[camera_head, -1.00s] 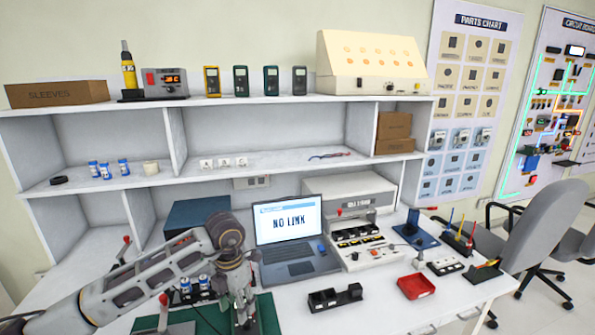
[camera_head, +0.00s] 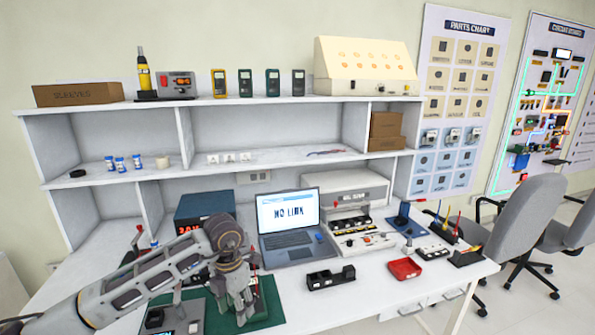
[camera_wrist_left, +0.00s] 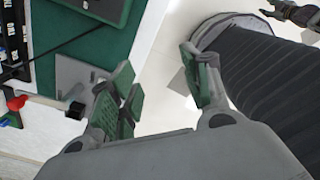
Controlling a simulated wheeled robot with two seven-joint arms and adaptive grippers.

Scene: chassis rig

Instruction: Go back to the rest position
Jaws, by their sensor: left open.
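My left gripper (camera_head: 238,305) hangs fingers down over the green mat (camera_head: 268,300) at the front left of the bench, its arm coming in from the left. In the left wrist view the left gripper (camera_wrist_left: 160,85) is open, with nothing between its green-padded fingers. Pale floor shows between and beyond them, and the mat's edge (camera_wrist_left: 105,45) lies to their left. A dark jointed part (camera_wrist_left: 292,12) at the top right of that view looks like my right gripper, cut off by the frame; its jaws cannot be made out.
A laptop (camera_head: 288,214) reading NO LINK stands right of my left arm. A black tray (camera_head: 330,278) and a red tray (camera_head: 405,268) lie near the bench's front edge. A grey chair (camera_head: 524,228) stands at right. Shelves rise behind the bench; open floor lies at the lower right.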

